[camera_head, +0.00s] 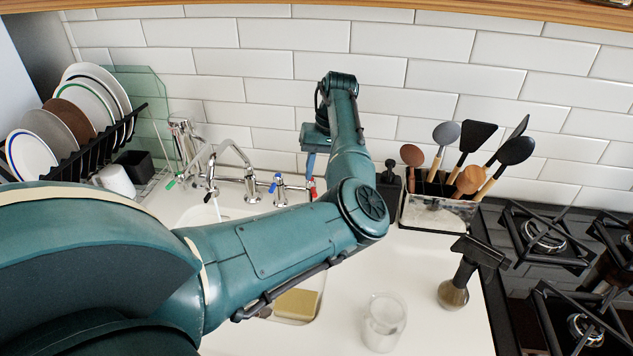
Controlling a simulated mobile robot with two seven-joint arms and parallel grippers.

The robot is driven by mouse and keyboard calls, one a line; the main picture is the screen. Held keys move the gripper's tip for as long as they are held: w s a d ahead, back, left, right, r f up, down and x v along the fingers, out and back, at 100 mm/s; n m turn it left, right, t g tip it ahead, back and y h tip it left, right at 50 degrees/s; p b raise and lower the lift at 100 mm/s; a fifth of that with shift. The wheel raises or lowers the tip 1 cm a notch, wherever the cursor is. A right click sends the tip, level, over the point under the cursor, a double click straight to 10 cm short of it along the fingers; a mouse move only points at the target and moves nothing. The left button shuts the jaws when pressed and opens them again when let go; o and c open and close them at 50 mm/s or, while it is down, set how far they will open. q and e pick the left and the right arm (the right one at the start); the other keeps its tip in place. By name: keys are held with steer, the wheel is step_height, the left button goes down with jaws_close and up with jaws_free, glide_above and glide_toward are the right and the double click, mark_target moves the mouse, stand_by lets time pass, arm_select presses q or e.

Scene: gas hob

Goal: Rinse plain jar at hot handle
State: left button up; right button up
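A clear, plain glass jar (384,322) stands upright on the white counter at the lower middle, right of the sink. My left arm crosses the view from the left. Its gripper (310,168) points down at the back of the sink, close above the red-marked tap handle (313,189). I cannot tell whether it touches the handle, and its finger gap is too small to read. A blue-marked handle (275,184) is just left of it. The curved tap spout (212,172) is farther left, with what looks like a thin stream below it. My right gripper is not in view.
A yellow sponge-like block (297,304) lies in the sink, partly behind my arm. A dark-handled tool (460,278) stands right of the jar. A utensil holder (438,213) is behind, the hob (545,238) right, a plate rack (105,148) left.

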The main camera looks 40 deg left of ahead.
arm_select(q)
step_height(320, 180, up, 9)
steer(key=w+d, duration=0.1)
steer(key=shift+w+f, duration=0.15)
stand_by(0.5)
